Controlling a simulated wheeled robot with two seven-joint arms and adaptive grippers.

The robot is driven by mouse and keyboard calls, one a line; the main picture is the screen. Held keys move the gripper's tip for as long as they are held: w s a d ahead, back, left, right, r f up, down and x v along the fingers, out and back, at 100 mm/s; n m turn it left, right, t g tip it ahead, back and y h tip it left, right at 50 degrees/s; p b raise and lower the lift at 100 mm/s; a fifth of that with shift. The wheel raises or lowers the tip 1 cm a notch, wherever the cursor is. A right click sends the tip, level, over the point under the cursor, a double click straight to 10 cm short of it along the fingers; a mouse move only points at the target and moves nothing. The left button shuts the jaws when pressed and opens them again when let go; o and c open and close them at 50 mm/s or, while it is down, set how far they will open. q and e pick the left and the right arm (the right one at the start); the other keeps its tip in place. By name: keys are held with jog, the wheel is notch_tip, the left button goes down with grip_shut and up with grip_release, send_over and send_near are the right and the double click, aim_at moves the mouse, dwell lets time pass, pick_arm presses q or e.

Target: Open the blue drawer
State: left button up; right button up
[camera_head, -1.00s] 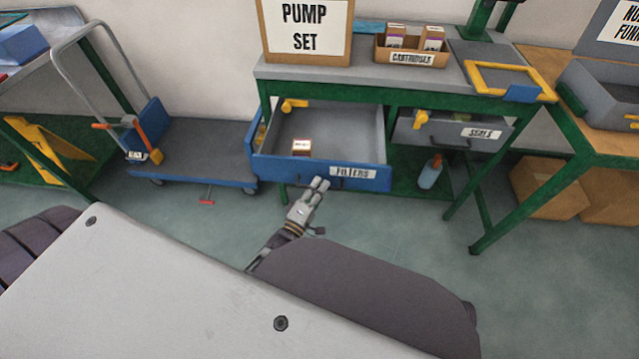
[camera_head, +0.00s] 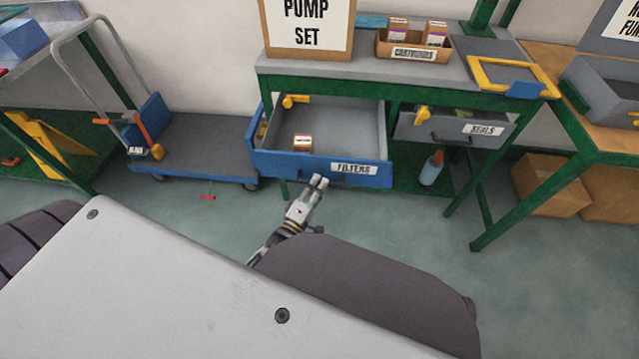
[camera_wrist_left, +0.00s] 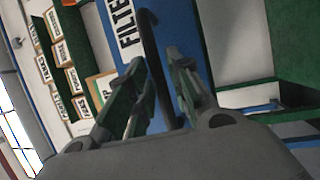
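The blue drawer (camera_head: 270,163), labelled FILTERS, stands pulled out from the green-framed bench, its inside showing. A small brown-and-white box (camera_head: 303,143) lies in it. My left gripper (camera_head: 320,181) is at the lower edge of the drawer front, by the dark handle. In the left wrist view the blue front (camera_wrist_left: 186,35) is close ahead, and the dark handle (camera_wrist_left: 151,45) runs between the two fingers (camera_wrist_left: 160,85). The fingers are apart, with a gap showing beside the handle. My right gripper is not in view.
A grey drawer (camera_head: 460,128) labelled SEALS sits to the right. A blue-and-white bottle (camera_head: 430,170) stands under the bench. A trolley (camera_head: 195,150) stands at left, a wooden-topped table (camera_head: 560,90) at right. The floor in front (camera_head: 400,225) is mostly free.

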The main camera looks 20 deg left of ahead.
pick_arm(q)
jog(key=v, duration=1.1)
jog(key=shift+w, duration=0.15)
dwell(0.7)
